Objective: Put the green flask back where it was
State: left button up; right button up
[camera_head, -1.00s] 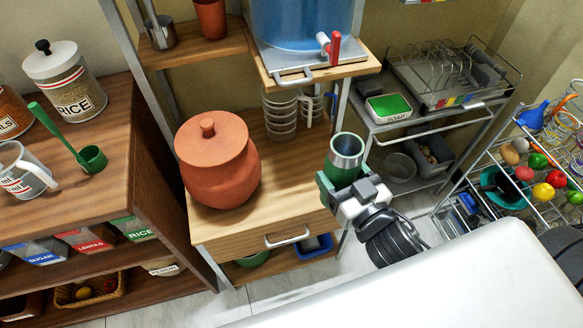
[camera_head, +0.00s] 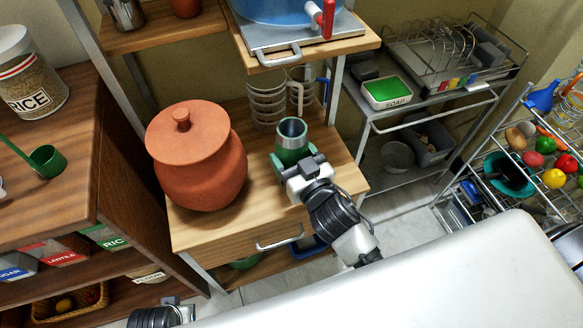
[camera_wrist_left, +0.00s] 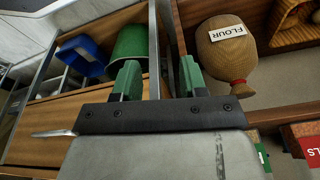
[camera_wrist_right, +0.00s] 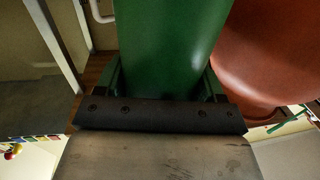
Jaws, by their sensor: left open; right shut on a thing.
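The green flask (camera_head: 290,151) with a silver rim is upright over the wooden counter (camera_head: 203,235), to the right of the brown clay pot (camera_head: 198,160). My right gripper (camera_head: 300,166) is shut on it. I cannot tell whether its base touches the counter. In the right wrist view the flask (camera_wrist_right: 170,45) fills the space between the fingers, and the pot (camera_wrist_right: 270,50) is close by on the right. My left gripper (camera_wrist_left: 158,82) is open and empty, low by the shelves; in the head view only part of that arm shows at the bottom edge.
The blue water tank's red tap (camera_head: 325,18) and metal tray (camera_head: 295,45) overhang at the back. A drawer handle (camera_head: 280,238) sticks out in front. The left wrist view shows a flour sack (camera_wrist_left: 227,55) and a green bucket (camera_wrist_left: 129,42).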

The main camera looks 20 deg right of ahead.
notch_tip(320, 180, down, 4)
jog(key=shift+r+b, duration=0.15)
jog(key=shift+b, duration=0.65)
pick_arm(q)
jog(key=w+v, duration=0.1)
jog(key=v, duration=0.5)
jog(key=shift+w+r, duration=0.2)
jog(key=shift+r, duration=0.1)
pick_arm(e)
jog(key=shift+f, duration=0.2)
jog(key=o, duration=1.3)
pick_arm(q)
jog(key=shift+r, duration=0.25)
jog(key=shift+r, duration=0.1)
pick_arm(e)
jog(key=shift+r, duration=0.1)
